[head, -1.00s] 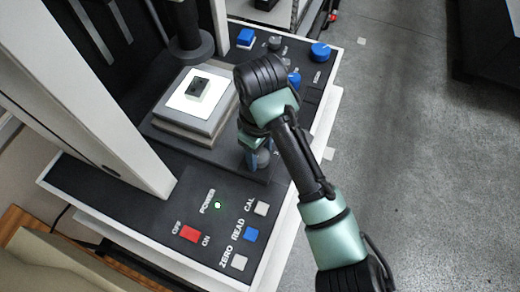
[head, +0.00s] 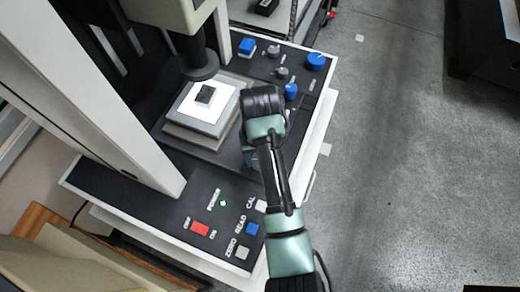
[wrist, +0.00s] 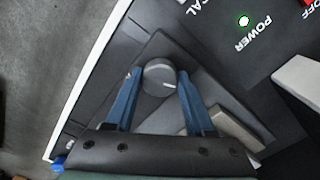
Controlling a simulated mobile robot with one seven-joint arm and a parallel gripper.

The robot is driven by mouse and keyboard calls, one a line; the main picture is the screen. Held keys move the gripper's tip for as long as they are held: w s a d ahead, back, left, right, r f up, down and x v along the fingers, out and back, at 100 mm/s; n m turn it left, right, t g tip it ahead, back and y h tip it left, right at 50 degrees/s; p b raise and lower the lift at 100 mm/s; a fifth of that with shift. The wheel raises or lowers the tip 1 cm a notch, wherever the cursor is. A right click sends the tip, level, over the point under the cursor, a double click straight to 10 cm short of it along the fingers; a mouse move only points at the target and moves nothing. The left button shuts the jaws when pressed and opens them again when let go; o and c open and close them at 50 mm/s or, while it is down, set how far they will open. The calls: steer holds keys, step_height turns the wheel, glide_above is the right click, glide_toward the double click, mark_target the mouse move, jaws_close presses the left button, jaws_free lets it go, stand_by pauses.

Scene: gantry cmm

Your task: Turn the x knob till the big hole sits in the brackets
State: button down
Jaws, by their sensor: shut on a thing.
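My gripper (wrist: 160,76) has its two blue fingers on either side of a round grey knob (wrist: 158,82) with a white index mark, and is shut on it. The knob's lettering is not visible, so I cannot read which axis it is. In the head view my gripper (head: 251,158) is at the front right edge of the stage, mostly hidden by my arm. A small dark part (head: 205,95) sits on the white plate (head: 194,113) of the stage, under the dark round probe column (head: 199,66). Its holes are too small to make out. No brackets or screen can be seen.
Small knobs (head: 281,73), a large blue knob (head: 316,61) and another blue knob (head: 291,91) are on the panel beyond my arm. A red switch (head: 200,229) and blue button (head: 252,229) are in front. Open floor (head: 400,170) lies to the right.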

steer(key=m+p, duration=0.1)
steer(key=m, duration=0.1)
steer(key=m+p, duration=0.1)
steer(key=p, duration=0.1)
steer(key=shift+r+m, duration=0.2)
steer(key=shift+m, duration=0.2)
steer(key=m+p, duration=0.2)
steer(key=m, duration=0.2)
steer(key=m+p, duration=0.2)
steer(key=m, duration=0.2)
steer(key=shift+w+m, duration=0.1)
steer(key=shift+m, duration=0.3)
steer(key=shift+f+m+p, duration=0.1)
steer(key=shift+m+p, duration=0.2)
steer(key=shift+m, duration=1.2)
steer(key=shift+c, duration=1.3)
jaws_free()
